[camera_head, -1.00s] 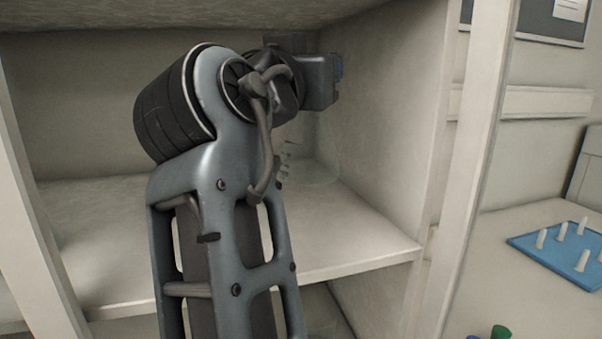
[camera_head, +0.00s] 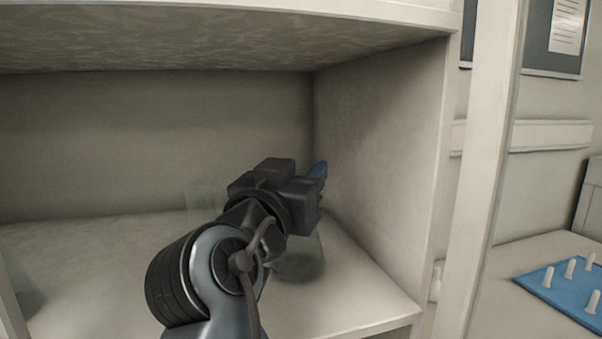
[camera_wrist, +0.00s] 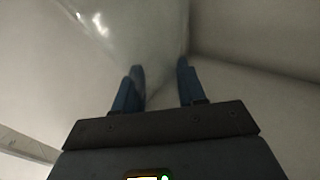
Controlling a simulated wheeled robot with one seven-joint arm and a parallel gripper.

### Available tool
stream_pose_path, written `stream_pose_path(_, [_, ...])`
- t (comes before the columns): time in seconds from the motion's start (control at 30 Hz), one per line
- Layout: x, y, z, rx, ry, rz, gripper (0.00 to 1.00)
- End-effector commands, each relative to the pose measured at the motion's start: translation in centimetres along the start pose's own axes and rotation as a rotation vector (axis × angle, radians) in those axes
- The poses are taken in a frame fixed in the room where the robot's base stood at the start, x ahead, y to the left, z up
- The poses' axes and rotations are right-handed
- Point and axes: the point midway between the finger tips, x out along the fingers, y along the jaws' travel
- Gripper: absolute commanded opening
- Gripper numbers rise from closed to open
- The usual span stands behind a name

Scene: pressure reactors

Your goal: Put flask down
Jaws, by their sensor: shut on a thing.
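The flask is clear glass and faint. Its rounded body (camera_head: 300,262) shows below my gripper in the head view, close above or on the shelf board (camera_head: 350,300); I cannot tell if it touches. In the wrist view the flask (camera_wrist: 125,30) is a see-through shape with bright glints, narrowing towards the fingers. My gripper (camera_head: 318,172) is inside the cabinet near its right wall, with one blue fingertip showing. In the wrist view the two blue fingers of my gripper (camera_wrist: 160,75) are shut on the flask's narrow part. The wrist hides the flask's upper part in the head view.
Another faint clear vessel (camera_head: 203,200) stands left of my wrist, and a glass shape (camera_head: 25,290) is at the lower left. The right cabinet wall (camera_head: 385,150) is close to my gripper. A blue peg rack (camera_head: 565,290) lies on the counter outside, right.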

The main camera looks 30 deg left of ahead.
Motion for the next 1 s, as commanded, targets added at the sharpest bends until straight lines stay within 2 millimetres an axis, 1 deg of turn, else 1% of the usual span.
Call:
stream_pose_path(0.03, [0.0, 0.0, 0.3, 0.000, 0.001, 0.000, 0.00])
stream_pose_path(0.07, [0.0, 0.0, 0.2, 0.000, 0.000, 0.000, 0.42])
stream_pose_path(0.3, [0.0, 0.0, 0.1, 0.000, 0.000, 0.000, 0.65])
stream_pose_path(0.67, [-0.2, 0.0, -0.1, 0.000, 0.000, -0.001, 0.66])
stream_pose_path(0.77, [-1.6, -0.1, 0.1, 0.000, 0.002, -0.002, 0.66])
stream_pose_path(1.0, [-6.6, -0.1, 0.2, 0.001, 0.002, -0.003, 0.66])
